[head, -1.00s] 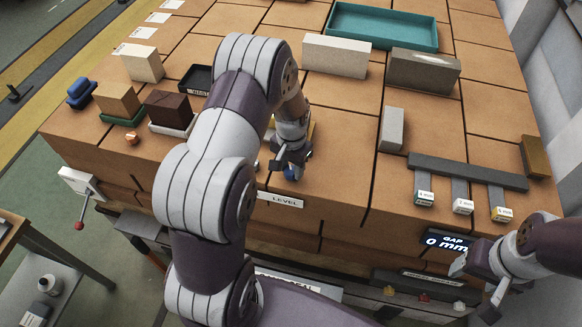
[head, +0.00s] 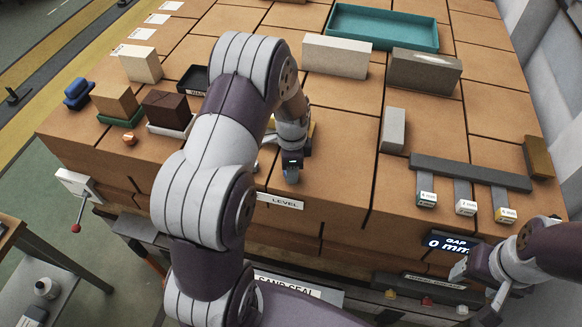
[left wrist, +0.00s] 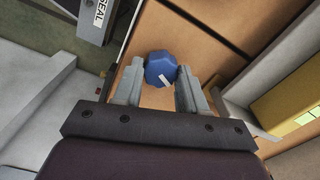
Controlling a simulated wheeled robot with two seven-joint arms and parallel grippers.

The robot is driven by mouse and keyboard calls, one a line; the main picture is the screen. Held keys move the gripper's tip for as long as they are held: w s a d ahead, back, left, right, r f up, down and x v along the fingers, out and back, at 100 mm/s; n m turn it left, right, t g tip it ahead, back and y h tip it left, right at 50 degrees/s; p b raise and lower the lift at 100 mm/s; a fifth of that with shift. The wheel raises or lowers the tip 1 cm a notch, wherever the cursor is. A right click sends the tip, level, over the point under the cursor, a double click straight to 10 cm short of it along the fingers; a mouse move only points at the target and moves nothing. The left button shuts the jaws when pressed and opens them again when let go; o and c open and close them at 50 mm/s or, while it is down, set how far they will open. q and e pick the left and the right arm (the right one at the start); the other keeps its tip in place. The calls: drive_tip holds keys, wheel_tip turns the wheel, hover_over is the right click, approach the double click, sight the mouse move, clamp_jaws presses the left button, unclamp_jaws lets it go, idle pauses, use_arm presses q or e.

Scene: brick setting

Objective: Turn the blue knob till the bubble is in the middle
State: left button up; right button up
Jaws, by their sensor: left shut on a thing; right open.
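The blue knob (left wrist: 160,70) shows in the left wrist view as a faceted blue piece with a white mark, between the fingers of my left gripper (left wrist: 157,85). In the head view my left gripper (head: 292,172) points down at the knob behind the LEVEL label (head: 281,202), shut on it. The knob is mostly hidden by the fingers there. A yellow part (left wrist: 290,108) lies to the right in the left wrist view. I cannot see the bubble; my left arm covers much of that area. My right gripper (head: 476,290) is open and empty at the lower right.
A teal tray (head: 383,45) and several grey and pale blocks stand toward the back. A dark rack (head: 470,172) with labelled gauges is at right, above the GAP display (head: 452,244) reading 0 mm. Several coloured blocks sit at left.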

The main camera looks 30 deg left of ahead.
use_arm(q)
drive_tip(key=shift+m, duration=1)
drive_tip(key=o, duration=0.8)
drive_tip(key=shift+c, duration=0.2)
drive_tip(key=o, duration=0.3)
drive_tip(key=shift+d, duration=0.1)
